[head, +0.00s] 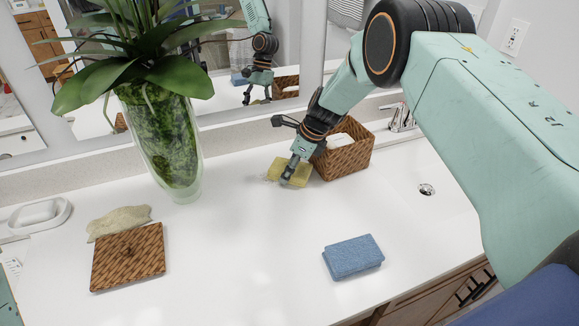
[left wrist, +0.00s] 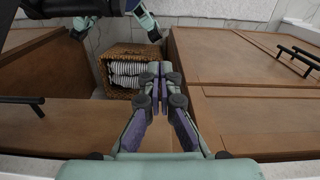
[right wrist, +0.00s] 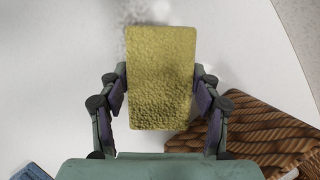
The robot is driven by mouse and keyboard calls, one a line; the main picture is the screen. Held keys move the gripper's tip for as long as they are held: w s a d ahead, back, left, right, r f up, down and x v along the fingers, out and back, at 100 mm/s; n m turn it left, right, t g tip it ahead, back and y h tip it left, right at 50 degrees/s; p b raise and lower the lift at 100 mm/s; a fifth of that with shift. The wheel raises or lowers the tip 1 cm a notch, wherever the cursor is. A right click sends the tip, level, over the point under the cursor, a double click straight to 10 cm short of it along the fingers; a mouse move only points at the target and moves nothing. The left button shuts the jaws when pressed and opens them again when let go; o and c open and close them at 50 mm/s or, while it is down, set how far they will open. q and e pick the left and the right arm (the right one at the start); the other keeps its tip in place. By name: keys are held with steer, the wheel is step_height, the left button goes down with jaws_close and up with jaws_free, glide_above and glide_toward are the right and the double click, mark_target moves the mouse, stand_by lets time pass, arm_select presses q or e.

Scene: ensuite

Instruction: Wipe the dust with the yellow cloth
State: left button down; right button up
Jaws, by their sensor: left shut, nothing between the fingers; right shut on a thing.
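The yellow cloth (head: 276,168) lies on the white counter beside the wicker basket (head: 343,160). My right gripper (head: 290,178) is shut on it, coming from above. In the right wrist view the cloth (right wrist: 160,60) spans the gap between the fingers. A faint grey patch of dust (head: 268,180) shows at the cloth's left edge in the head view. Some grey specks also show beyond the cloth's far end in the right wrist view. The cloth hides whatever lies beneath it. My left gripper (left wrist: 160,75) is shut and empty, low in front of the wooden cabinet.
A tall glass vase (head: 165,140) with a plant stands at the back left. A folded blue cloth (head: 353,257) lies near the front edge. A wicker lid (head: 128,257), a beige cloth (head: 118,221) and a soap dish (head: 38,215) are at the left. The middle counter is clear.

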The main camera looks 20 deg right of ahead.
mark_target(274, 171)
steer(key=shift+a, duration=2.3)
steer(key=shift+s+a+f+p, duration=0.15)
steer(key=shift+a+p, duration=0.15)
steer(key=shift+a, duration=2.85)
steer(key=shift+p, duration=0.3)
step_height(274, 171, up, 2)
steer(key=shift+r+p, duration=0.15)
steer(key=shift+p, duration=0.65)
steer(key=shift+r+p, duration=1.45)
steer(key=shift+r, duration=0.5)
